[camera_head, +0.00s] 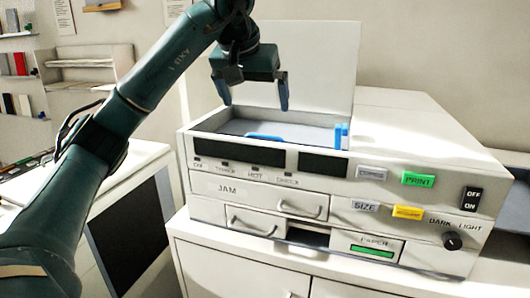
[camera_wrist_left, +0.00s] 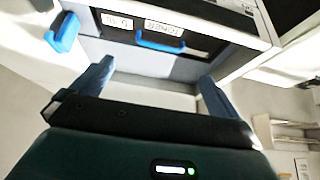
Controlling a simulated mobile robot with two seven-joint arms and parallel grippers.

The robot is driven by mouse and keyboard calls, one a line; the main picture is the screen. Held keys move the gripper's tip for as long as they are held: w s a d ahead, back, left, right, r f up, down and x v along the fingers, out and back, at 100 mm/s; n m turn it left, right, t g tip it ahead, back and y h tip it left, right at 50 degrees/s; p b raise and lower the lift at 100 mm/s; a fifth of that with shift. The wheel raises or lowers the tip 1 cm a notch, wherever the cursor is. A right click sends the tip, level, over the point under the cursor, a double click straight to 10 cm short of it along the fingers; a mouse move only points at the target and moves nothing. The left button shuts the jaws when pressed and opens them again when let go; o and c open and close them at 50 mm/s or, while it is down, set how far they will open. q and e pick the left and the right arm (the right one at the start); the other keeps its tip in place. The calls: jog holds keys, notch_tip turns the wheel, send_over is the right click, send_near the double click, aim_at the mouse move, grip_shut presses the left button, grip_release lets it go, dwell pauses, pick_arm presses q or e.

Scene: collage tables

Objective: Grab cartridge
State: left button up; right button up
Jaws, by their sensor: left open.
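The copier (camera_head: 330,207) has its white lid (camera_head: 315,60) raised, showing an open bay on top. In the left wrist view a dark cartridge with white labels lies in the bay, with a blue handle (camera_wrist_left: 160,42). In the head view only its blue handle (camera_head: 263,137) shows above the bay's front edge; the rest is hidden. My left gripper (camera_head: 253,95) is open and empty, fingers pointing down above the bay. In the left wrist view its fingertips (camera_wrist_left: 157,75) are spread to either side of the handle, apart from it. My right gripper is not in view.
A blue lever (camera_head: 342,136) stands at the bay's right end; a blue piece (camera_wrist_left: 62,32) shows left in the wrist view. The raised lid stands close behind my gripper. The front has drawers, buttons and a dark knob (camera_head: 452,240). Wall shelves (camera_head: 88,70) stand at the back left.

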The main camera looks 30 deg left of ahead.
pick_arm(q)
jog(key=p+x, duration=0.1)
jog(key=x, duration=1)
jog(key=shift+f+p, duration=0.3)
jog(key=shift+p, duration=0.1)
jog(key=shift+r, duration=0.1)
jog(key=c, duration=1.5)
